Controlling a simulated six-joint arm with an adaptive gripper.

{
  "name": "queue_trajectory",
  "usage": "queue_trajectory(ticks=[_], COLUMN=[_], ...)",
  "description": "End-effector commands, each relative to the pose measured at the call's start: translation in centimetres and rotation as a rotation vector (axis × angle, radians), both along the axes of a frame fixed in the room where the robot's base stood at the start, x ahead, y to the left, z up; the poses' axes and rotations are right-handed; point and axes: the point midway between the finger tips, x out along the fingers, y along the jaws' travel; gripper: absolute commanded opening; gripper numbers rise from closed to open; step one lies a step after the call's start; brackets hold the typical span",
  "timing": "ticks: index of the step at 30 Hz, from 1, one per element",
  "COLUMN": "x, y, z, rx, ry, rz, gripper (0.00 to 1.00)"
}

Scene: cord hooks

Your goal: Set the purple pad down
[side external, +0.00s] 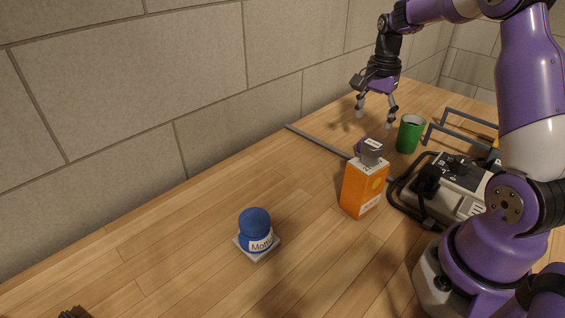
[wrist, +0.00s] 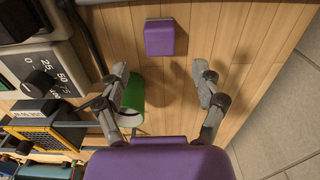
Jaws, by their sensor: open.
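The purple pad (wrist: 160,38) is a small block with a grey edge. It appears to lie flat on the wooden table, ahead of my fingers in the wrist view. In the side view only a bit of the purple pad (side external: 359,146) shows, mostly hidden behind the orange carton and the grey block. My gripper (side external: 376,114) is open and empty, raised above the table and apart from the pad.
A green mug (side external: 409,134) stands close to my gripper. An orange carton (side external: 363,188) with a grey block (side external: 371,152) on top stands nearer the camera. A grey device (side external: 462,178) with black cable is at right. A blue jar (side external: 256,228) sits on a pale tile.

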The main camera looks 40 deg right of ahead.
Motion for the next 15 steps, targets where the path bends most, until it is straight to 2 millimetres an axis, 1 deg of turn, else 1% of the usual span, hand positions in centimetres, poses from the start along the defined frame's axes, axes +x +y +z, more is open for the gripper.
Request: queue_trajectory(ticks=[1, 3, 7, 9, 11, 14, 15], x=[0.0, 0.0, 0.0, 0.0, 0.0, -0.5, -1.0], y=[0.0, 0.0, 0.1, 0.7, 1.9, 5.3, 7.1], z=[1.1, 2.2, 3.7, 4.4, 5.4, 7.3, 8.1], rx=[-0.003, -0.002, -0.002, -0.007, -0.021, -0.062, -0.084], ry=[-0.004, -0.002, -0.002, -0.01, -0.03, -0.086, -0.113], rz=[0.0, 0.0, 0.005, 0.04, 0.111, 0.322, 0.433], gripper=[0.77, 0.77, 0.77, 0.77, 0.77, 0.77, 0.77])
